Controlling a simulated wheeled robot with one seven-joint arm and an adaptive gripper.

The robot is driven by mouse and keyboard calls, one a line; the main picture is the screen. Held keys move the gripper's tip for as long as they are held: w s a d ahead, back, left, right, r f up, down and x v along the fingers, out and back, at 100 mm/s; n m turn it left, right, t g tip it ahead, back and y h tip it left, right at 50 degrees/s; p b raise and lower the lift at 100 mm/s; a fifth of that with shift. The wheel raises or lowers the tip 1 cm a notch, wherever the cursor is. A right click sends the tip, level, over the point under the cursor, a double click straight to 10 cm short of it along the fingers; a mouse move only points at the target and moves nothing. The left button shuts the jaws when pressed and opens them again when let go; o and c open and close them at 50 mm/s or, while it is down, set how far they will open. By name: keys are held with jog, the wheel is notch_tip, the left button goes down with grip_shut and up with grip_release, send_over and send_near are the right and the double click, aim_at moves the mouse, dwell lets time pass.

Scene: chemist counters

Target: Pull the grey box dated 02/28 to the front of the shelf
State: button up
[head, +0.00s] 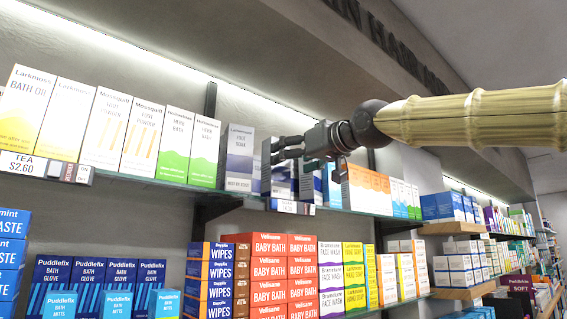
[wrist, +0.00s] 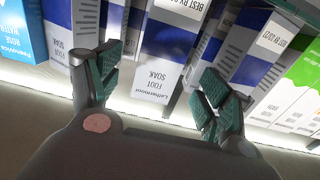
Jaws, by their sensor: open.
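Three white-and-grey foot soak boxes with dark blue bands stand side by side on the upper shelf (head: 150,183). In the head view the left one (head: 239,158) is fully clear; the middle box (head: 279,181) and the right one (head: 310,187) are partly covered by my gripper (head: 304,162). In the wrist view, which is upside down, the middle box (wrist: 158,60) lies between the fingers of my gripper (wrist: 160,80). The fingers are spread wide and empty.
Green-and-white boxes (head: 204,152) stand left of the foot soak. A blue rose water box (head: 331,187) and orange-and-white boxes (head: 365,190) stand to the right. Price tags (head: 292,207) line the shelf edge.

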jog(key=v, duration=0.4)
jog(key=shift+s+d+f, duration=0.1)
jog(key=shift+s+d, duration=0.15)
jog(key=shift+s, duration=0.15)
